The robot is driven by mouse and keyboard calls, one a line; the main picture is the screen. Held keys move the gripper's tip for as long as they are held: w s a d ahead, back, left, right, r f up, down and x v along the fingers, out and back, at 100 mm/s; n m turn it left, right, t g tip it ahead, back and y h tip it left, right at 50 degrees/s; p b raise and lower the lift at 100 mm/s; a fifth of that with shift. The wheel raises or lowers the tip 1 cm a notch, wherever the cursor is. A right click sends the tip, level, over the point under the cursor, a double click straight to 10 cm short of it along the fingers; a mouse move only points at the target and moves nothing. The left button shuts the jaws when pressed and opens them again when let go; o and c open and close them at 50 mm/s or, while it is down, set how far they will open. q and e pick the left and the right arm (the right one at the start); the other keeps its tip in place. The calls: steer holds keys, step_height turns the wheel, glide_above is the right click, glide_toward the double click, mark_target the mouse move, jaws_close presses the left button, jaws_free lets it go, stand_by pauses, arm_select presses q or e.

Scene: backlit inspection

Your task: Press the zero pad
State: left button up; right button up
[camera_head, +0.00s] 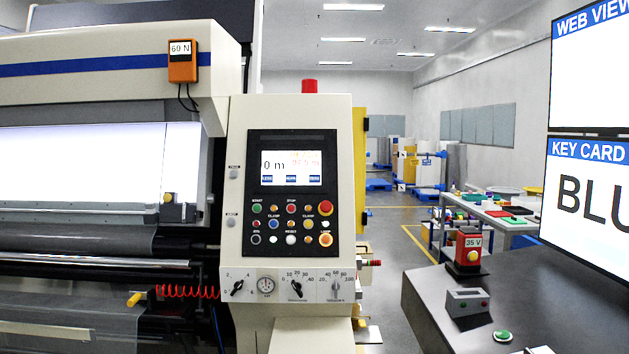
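No pad with a readable "zero" label shows, so I cannot tell which one is the zero pad. The control panel (291,242) on the cream machine column carries several coloured buttons with tiny labels. Its screen (291,167) reads "0 m" with small orange text at the upper right. A round green button (503,335) sits on the dark bench at the lower right. Neither of my grippers is in view.
A red unit marked 35 V (468,252) stands on the dark bench (425,290). Large screens (590,205) rise at the right, one reading "KEY CARD" and "BLU". An orange 60 N meter (182,62) hangs at upper left. Open floor lies between column and bench.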

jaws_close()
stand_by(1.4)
